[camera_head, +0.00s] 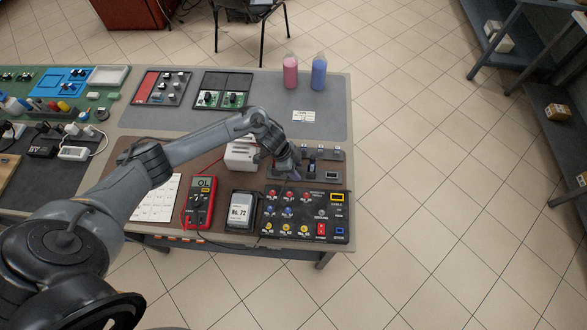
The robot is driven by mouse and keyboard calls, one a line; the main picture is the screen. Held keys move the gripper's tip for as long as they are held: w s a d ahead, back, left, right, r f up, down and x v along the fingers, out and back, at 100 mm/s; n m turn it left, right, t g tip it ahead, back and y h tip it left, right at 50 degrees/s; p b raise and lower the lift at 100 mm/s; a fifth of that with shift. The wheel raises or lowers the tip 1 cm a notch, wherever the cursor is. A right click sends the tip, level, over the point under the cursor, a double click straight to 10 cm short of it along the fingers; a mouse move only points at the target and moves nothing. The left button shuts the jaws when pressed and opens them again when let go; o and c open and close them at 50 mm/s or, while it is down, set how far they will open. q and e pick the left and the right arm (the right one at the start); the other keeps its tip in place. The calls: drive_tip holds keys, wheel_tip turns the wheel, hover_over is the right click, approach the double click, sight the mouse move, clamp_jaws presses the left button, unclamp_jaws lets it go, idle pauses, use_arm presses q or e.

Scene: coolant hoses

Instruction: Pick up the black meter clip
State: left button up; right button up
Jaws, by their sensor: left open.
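My left gripper (290,165) reaches in from the left over the back edge of the black terminal panel (296,238). It is open, pointing down, and small in the picture. A small dark upright piece (312,168) stands just right of it; I cannot tell whether this is the black meter clip. The red multimeter (201,203) lies on the bench, its display lit, with a red lead beside it. I cannot clearly make out the black clip; the gripper and forearm hide part of that area. My right gripper is not in view.
A white sheet (155,198) lies left. Pink (290,73) and blue (319,72) bottles stand at the back. The grey mat before them is mostly clear.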

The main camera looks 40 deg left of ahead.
use_arm(q)
clamp_jaws()
idle(0.4)
drive_tip(key=shift+r, duration=0.1)
